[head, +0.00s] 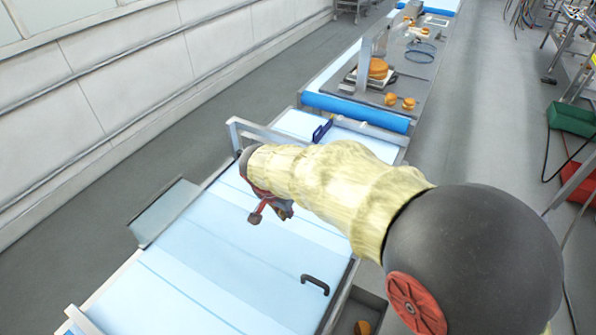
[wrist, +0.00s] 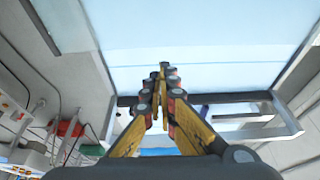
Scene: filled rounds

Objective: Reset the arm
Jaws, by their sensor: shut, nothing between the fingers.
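My arm reaches in from the lower right of the head view, in a pale yellow sleeve, out over a light blue conveyor belt (head: 190,265). My gripper shows in the head view (head: 268,212) at the end of the sleeve, partly hidden by my wrist, above the belt. In the wrist view my gripper (wrist: 163,72) has yellow fingers that meet at their tips. It is shut with nothing between the fingers. The belt also fills the upper part of the wrist view (wrist: 220,40).
A metal frame (head: 235,130) crosses the belt near my gripper. A black handle (head: 315,284) is at the belt's near right edge. Beyond is a grey worktop with round orange-brown items (head: 378,68). Green (head: 572,117) and red (head: 580,180) crates stand at the right. Grey floor is clear at the left.

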